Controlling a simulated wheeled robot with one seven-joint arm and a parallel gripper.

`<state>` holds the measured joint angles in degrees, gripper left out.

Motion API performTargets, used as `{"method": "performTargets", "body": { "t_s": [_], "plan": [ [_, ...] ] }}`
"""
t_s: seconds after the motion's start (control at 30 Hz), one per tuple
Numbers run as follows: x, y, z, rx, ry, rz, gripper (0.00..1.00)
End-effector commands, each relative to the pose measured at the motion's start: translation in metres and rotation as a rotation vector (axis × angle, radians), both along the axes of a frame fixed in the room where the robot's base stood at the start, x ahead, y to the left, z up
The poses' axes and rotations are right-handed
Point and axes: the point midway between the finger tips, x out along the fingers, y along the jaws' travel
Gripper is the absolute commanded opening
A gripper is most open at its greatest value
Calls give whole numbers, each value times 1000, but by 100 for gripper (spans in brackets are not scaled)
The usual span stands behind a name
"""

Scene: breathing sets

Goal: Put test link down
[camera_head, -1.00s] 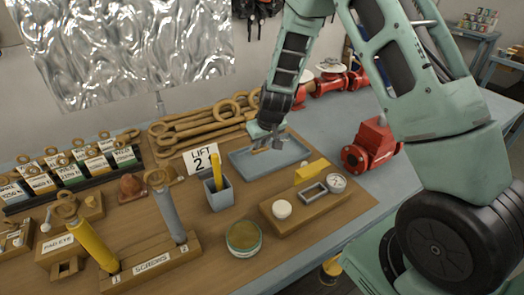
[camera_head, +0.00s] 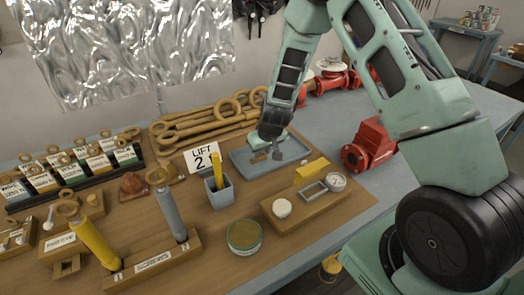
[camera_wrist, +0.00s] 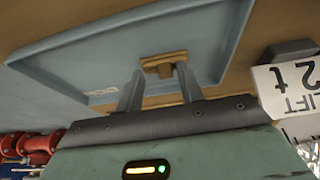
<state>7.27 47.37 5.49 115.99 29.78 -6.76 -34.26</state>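The test link (camera_head: 258,156) is a small brown piece at the blue-grey tray (camera_head: 293,150). In the wrist view the link (camera_wrist: 163,60) shows a crossbar and a short stem against the tray floor. My gripper (camera_head: 268,152) is low over the tray. In the wrist view the two fingers of my gripper (camera_wrist: 160,75) stand apart, one on each side of the link's stem, with gaps visible. The link appears to rest on the tray floor, though its exact contact is partly hidden.
A "LIFT 2 t" card (camera_head: 203,158) and a grey cup (camera_head: 219,192) with a yellow stick stand left of the tray. A wooden block (camera_head: 310,205) with a gauge is in front. Large brown links (camera_head: 205,122) lie behind. A red valve (camera_head: 370,145) stands to the right.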

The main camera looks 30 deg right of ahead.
Motion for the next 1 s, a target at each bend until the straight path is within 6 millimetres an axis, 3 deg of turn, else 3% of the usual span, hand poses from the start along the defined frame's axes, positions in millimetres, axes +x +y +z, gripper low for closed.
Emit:
{"method": "performTargets", "body": {
  "t_s": [0.27,0.7,1.0],
  "plan": [
    [-3,1,12,-2,-4,2,38],
    [-32,2,80,-1,-4,3,38],
    [-45,2,110,-1,-1,1,38]
  ]
}}
